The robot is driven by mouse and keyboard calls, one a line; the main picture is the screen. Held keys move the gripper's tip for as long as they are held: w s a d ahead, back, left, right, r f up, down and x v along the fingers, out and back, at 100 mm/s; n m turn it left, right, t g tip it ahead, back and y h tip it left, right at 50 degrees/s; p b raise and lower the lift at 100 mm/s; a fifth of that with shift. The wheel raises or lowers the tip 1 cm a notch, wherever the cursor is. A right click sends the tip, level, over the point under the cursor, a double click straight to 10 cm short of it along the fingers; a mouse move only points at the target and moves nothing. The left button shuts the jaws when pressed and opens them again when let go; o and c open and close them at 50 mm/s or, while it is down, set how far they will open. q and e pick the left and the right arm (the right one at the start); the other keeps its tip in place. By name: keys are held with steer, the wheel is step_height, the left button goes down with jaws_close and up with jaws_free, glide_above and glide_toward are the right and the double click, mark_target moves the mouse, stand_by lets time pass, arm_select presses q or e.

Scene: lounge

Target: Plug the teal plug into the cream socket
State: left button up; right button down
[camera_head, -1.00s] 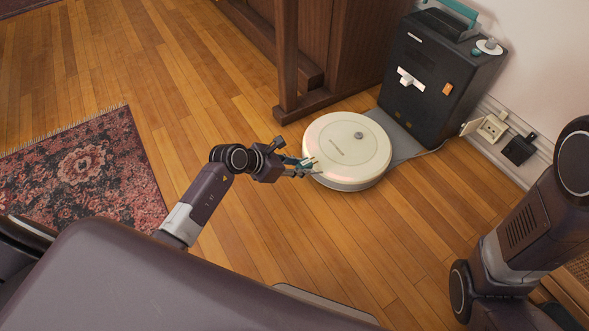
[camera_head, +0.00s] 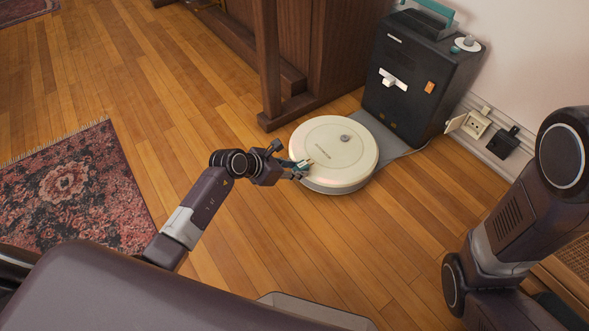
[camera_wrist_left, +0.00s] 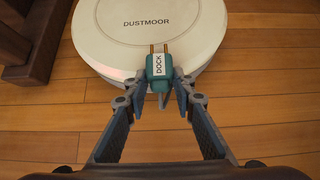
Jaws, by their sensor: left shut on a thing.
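The teal plug (camera_wrist_left: 159,69) has a white DOCK label and two brass prongs pointing away from me. My left gripper (camera_wrist_left: 160,92) is shut on it; in the head view the gripper (camera_head: 298,170) is beside the near-left rim of the round robot vacuum. The plug appears over the vacuum's rim in the wrist view; I cannot tell its height above it. The cream socket (camera_head: 475,124) is low on the wall at right, well apart from the plug, with its cover flap open to the left. My right arm shows at right, but its gripper is out of frame.
The cream robot vacuum (camera_head: 336,150) sits before a black dock tower (camera_head: 413,85). A black outlet (camera_head: 504,142) is right of the cream socket. A dark wooden cabinet (camera_head: 290,60) stands at the back. A patterned rug (camera_head: 80,190) lies at left.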

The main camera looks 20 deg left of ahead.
arm_select(q)
steer(key=o, duration=1.2)
steer(key=v, duration=1.2)
